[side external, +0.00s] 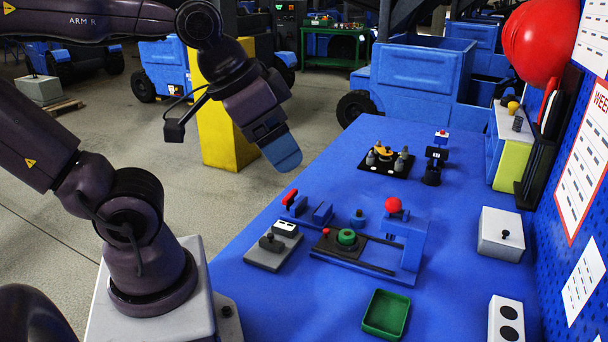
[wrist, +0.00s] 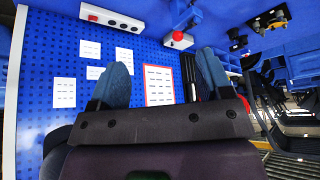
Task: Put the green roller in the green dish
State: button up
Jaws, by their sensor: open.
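The green roller (side external: 347,237) sits on a dark plate in the blue fixture (side external: 410,252) in the middle of the table. The green dish (side external: 386,331) is a shallow square tray on the table, nearer the camera than the fixture. It looks empty. My gripper (side external: 284,160) is high above the far left edge of the table, well away from both. In the wrist view my gripper (wrist: 163,75) shows two blue fingers spread apart with nothing between them. Neither the roller nor the dish can be made out in the wrist view.
A red ball (side external: 393,205) tops the fixture's post beside the roller. A grey block with a black knob (side external: 271,242) lies left of it. A black plate with small parts (side external: 386,160) stands behind. Grey boxes (side external: 501,234) line the right side, by the pegboard wall.

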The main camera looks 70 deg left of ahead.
dwell(0.3)
jog(key=n+g, duration=0.6)
jog(key=n, duration=1.4)
send_over(347, 233)
notch_tip(347, 233, down, 19)
jog(key=f, duration=0.7)
jog(key=shift+d+f, duration=0.2)
jog(key=shift+f, duration=0.1)
jog(key=f, duration=0.5)
jog(key=shift+a+f, duration=0.1)
jog(key=shift+a, duration=0.15)
jog(key=c, duration=1.1)
jog(key=shift+c, duration=0.2)
